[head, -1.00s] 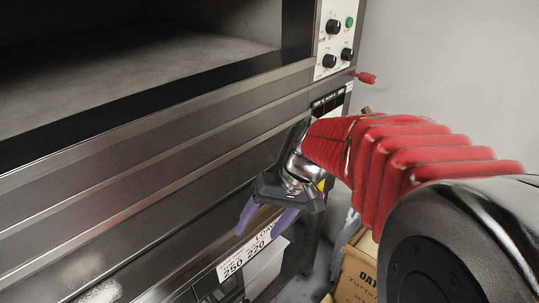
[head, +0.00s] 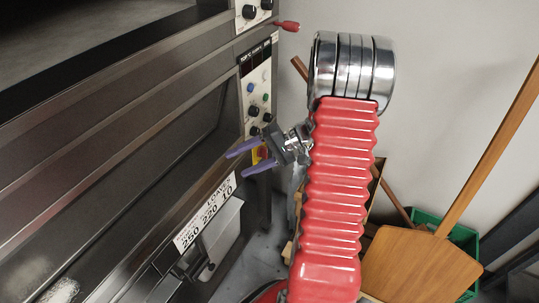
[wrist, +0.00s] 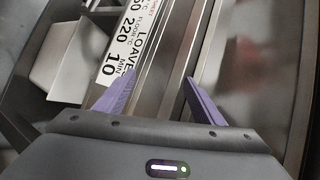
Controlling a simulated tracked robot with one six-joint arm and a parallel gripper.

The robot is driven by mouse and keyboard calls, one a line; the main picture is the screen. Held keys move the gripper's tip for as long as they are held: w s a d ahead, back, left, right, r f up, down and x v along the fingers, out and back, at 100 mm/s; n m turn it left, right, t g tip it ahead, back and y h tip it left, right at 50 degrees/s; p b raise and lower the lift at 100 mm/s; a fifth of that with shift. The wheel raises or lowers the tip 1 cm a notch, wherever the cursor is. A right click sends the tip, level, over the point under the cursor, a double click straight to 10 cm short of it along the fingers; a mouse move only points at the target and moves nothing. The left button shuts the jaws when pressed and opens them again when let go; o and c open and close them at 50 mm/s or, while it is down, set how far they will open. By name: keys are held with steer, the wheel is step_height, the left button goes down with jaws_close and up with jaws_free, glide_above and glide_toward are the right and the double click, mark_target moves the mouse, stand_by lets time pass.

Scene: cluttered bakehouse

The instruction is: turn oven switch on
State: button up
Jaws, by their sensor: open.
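The oven (head: 130,120) fills the left of the head view. Its lower control panel (head: 256,88) carries several knobs and buttons. Below them, a red switch on a yellow plate (head: 263,153) is partly hidden by my gripper; I cannot tell which way it is turned. My gripper (head: 236,163) is open, its two purple fingers pointing left in front of the oven, level with this switch but to its left in the picture. In the wrist view, my gripper (wrist: 159,76) has nothing between its fingers, and the switch does not show.
A label with numbers (head: 205,212) is on the oven front, also in the wrist view (wrist: 116,50). A red handle (head: 287,25) sticks out at the oven's upper right corner. A wooden peel (head: 420,262) and a green crate (head: 462,237) stand at the right by the wall.

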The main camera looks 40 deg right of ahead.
steer(key=d+f+m+t, duration=0.3)
steer(key=d+f+t, duration=0.3)
steer(key=d, duration=0.6)
steer(key=m+t+h, duration=0.4)
steer(key=h, duration=0.1)
glide_toward(267, 154)
steer(key=v, duration=0.5)
steer(key=shift+w+d+f, duration=0.1)
steer(key=shift+w+d, duration=0.05)
steer(key=shift+d, duration=0.05)
steer(key=x, duration=1.4)
steer(key=shift+a, duration=0.1)
steer(key=shift+c, duration=0.5)
steer(key=c, duration=0.9)
